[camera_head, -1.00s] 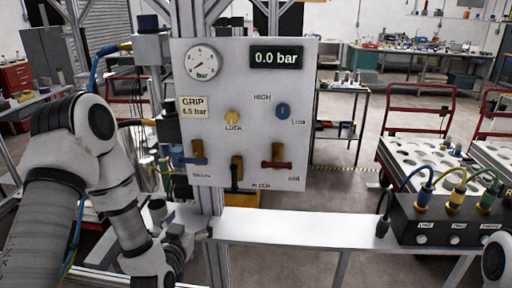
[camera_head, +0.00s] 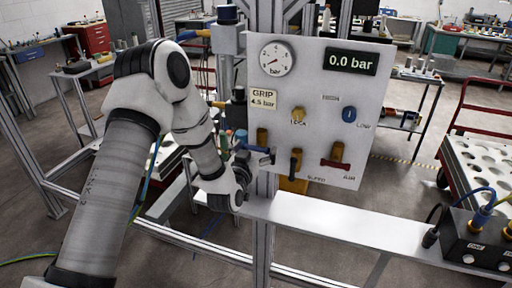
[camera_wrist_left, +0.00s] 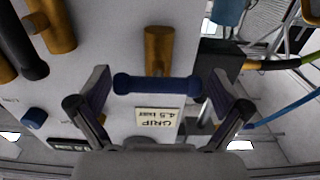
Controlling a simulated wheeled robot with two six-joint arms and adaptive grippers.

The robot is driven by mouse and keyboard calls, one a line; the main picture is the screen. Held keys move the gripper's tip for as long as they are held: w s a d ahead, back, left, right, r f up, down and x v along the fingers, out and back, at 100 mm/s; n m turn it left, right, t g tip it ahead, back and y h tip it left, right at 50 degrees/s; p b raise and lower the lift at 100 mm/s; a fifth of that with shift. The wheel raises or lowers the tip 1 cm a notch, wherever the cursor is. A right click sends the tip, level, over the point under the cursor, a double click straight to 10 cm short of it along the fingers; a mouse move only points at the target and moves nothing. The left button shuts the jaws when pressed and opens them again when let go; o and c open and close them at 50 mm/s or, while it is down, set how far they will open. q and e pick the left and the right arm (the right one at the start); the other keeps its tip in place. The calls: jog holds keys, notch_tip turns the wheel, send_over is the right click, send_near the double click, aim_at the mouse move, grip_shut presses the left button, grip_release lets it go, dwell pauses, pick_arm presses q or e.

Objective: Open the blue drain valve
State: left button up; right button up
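The blue drain valve handle (camera_head: 258,149) is at the lower left of the white panel (camera_head: 312,75), below its brass body (camera_head: 262,136). In the left wrist view the blue bar (camera_wrist_left: 157,85) lies crosswise under the brass body (camera_wrist_left: 158,48). My left gripper (camera_head: 255,158) is at the panel's lower left edge, right by the handle. In the wrist view the open left gripper (camera_wrist_left: 159,80) has one finger beyond each end of the bar, with small gaps. My right gripper is out of view.
A black-handled valve (camera_head: 296,163) and a red-handled valve (camera_head: 335,164) sit to the right. The gauge (camera_head: 276,59) and 0.0 bar display (camera_head: 351,61) are above. A white shelf (camera_head: 330,218) runs below; a black connector box (camera_head: 478,240) stands at right.

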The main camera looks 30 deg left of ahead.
pick_arm(q)
jog(key=shift+d, duration=0.15)
jog(key=c, duration=0.8)
jog(key=shift+o, duration=0.2)
jog(key=n+b, duration=0.2)
jog(key=shift+f+b, duration=0.15)
jog(key=shift+b, duration=0.25)
jog(key=n+b, duration=1)
jog(key=n, duration=0.1)
jog(key=shift+f, duration=0.1)
jog(key=shift+n+b, duration=2.3)
jog(key=shift+n, duration=0.2)
jog(key=shift+s, duration=0.1)
